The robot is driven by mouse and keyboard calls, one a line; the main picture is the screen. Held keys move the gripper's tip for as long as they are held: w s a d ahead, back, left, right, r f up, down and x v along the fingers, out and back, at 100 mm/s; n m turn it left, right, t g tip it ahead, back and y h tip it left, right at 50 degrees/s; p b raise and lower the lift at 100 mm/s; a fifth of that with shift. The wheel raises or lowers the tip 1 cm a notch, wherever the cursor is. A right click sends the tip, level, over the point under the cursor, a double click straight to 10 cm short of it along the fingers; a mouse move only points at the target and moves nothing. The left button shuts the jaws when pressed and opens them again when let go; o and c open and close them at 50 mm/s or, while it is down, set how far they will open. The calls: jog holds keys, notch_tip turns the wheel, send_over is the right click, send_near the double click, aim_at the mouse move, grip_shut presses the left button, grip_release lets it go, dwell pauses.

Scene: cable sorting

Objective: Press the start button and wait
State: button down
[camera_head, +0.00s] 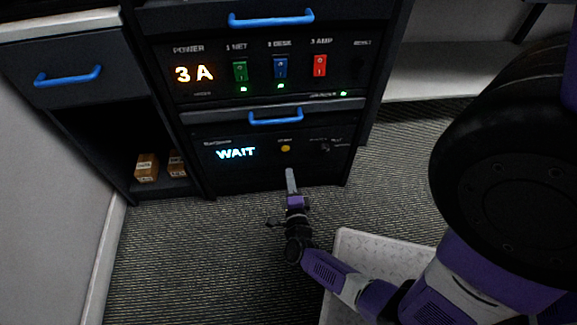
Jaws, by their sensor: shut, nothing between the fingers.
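The start button (285,149) is a small round yellow button on the lower dark panel of the cabinet. To its left the panel's display (236,153) glows with the word WAIT. My gripper (290,172) is shut and empty, with its pale fingers pointing up toward the panel, just below the button in the picture. A gap shows between the fingertips and the button in this view. How far the fingertips are from the panel's face I cannot tell.
Above is a power panel with a lit 3 A display (194,74) and green, blue and red switches (280,67). Blue handles (276,116) stick out from the drawers. Small boxes (147,167) sit in the open shelf at left. Carpet (190,250) before the cabinet is clear.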

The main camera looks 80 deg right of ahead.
jog(key=v, duration=0.4)
jog(key=shift+s+a+p, duration=0.15)
jog(key=shift+a+p, duration=0.2)
jog(key=shift+p, duration=0.05)
